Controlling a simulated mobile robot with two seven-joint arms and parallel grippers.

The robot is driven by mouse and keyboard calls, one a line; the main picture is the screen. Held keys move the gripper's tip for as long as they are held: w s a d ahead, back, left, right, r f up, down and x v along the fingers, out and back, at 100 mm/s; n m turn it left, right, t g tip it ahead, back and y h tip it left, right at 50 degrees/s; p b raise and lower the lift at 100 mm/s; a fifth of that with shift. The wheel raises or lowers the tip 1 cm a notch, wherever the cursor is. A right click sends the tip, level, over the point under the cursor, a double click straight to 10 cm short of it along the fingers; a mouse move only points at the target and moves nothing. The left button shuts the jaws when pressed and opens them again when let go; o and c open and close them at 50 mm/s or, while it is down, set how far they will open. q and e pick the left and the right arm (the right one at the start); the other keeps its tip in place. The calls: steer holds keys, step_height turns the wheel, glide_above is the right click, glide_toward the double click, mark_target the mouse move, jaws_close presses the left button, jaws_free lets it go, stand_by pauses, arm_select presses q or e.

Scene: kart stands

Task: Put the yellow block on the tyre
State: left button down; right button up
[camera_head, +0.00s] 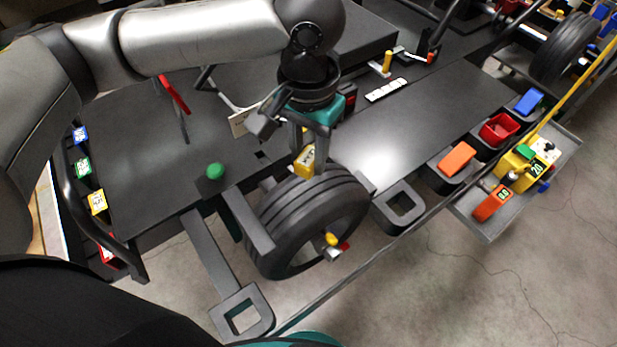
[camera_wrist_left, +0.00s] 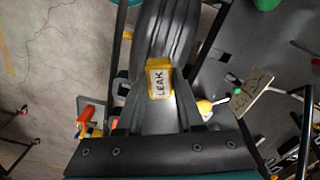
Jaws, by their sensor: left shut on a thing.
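The yellow block (camera_head: 306,158) is held between the fingers of my left gripper (camera_head: 304,150), just at the top of the black tyre (camera_head: 318,212). In the left wrist view the yellow block (camera_wrist_left: 159,79) shows a label reading LEAK, and my left gripper (camera_wrist_left: 160,92) is shut on it. The tyre (camera_wrist_left: 166,28) lies directly beyond the block there. I cannot tell whether the block touches the tread. The tyre stands upright at the kart's edge. My right gripper is not in view.
An orange block (camera_head: 457,158), a red bin (camera_head: 498,129) and a blue block (camera_head: 529,101) sit at the right. A grey tray (camera_head: 487,229) holds several parts. A long bar passes in front of the tyre.

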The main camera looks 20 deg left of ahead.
mark_target(309, 190)
arm_select(q)
steer(key=shift+f+b, duration=0.3)
steer(key=shift+f, duration=3.15)
steer(key=shift+f, duration=0.1)
steer(key=c, duration=0.5)
jaws_free()
steer(key=shift+c, duration=0.2)
step_height(309, 190, up, 12)
steer(key=shift+r+p, duration=0.15)
steer(key=shift+p, duration=0.5)
